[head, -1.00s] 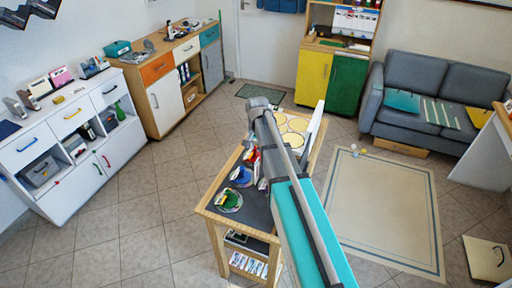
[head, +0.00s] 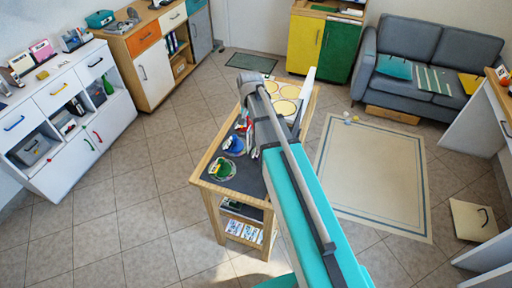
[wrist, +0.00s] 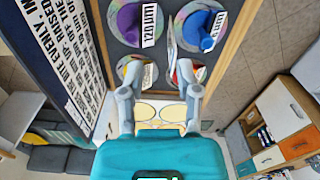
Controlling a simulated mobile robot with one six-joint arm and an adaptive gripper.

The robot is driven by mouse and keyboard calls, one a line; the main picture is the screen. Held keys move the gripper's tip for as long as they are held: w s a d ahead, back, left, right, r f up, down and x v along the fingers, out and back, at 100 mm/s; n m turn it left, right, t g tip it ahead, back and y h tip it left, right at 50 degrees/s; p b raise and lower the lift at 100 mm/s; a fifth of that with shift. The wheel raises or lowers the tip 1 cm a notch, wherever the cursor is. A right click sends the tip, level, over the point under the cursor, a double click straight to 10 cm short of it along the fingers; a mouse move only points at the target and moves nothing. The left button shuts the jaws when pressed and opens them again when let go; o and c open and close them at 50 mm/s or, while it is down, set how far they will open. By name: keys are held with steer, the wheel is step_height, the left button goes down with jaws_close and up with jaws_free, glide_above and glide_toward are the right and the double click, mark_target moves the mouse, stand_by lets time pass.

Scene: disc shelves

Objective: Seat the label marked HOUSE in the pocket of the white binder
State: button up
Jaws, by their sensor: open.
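In the wrist view my gripper (wrist: 158,88) is open and empty, its two fingers apart above a dark board. Discs with coloured knobs and small white labels lie there: a purple knob (wrist: 129,25) with a label (wrist: 149,25), a blue knob (wrist: 204,30) with a label (wrist: 218,27), and yellow and red ones partly behind the fingers. Another label (wrist: 148,76) stands near the left finger. The lettering is sideways and too small to read, so I cannot tell which label says HOUSE. I cannot make out the white binder. My arm hides the gripper in the head view.
A wooden table (head: 205,182) holds blue and green knobbed discs. A panel with yellow circles (head: 283,107) lies at its far end. A lettered board (wrist: 62,50) rises at the left. A white cabinet (head: 52,97) and wooden cabinet (head: 157,73) stand left. A rug (head: 372,180) lies right.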

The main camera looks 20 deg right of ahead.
steer(key=s+a+n, duration=0.1)
steer(key=s+n, duration=0.4)
steer(key=s, duration=1.1)
steer(key=shift+s+a+n, duration=0.15)
steer(key=shift+a+n, duration=0.15)
steer(key=shift+a, duration=0.05)
steer(key=o, duration=0.4)
steer(key=shift+w, duration=0.25)
steer(key=shift+o, duration=1.2)
steer(key=shift+w+r, duration=0.1)
steer(key=shift+w, duration=0.25)
steer(key=shift+o, duration=0.8)
steer(key=w+d+r+n+p, duration=0.1)
steer(key=w+n, duration=0.4)
steer(key=w, duration=0.5)
steer(key=w+d+r+n+p, duration=0.1)
steer(key=w+n, duration=0.4)
steer(key=w, duration=0.5)
steer(key=shift+r+n+p, duration=0.25)
steer(key=shift+n+p, duration=0.05)
steer(key=shift+n, duration=0.1)
steer(key=shift+s, duration=0.1)
steer(key=shift+f, duration=0.15)
steer(key=b, duration=0.9)
glide_above(249, 140)
steer(key=f, duration=0.8)
steer(key=shift+w+f, duration=0.2)
steer(key=shift+w, duration=0.05)
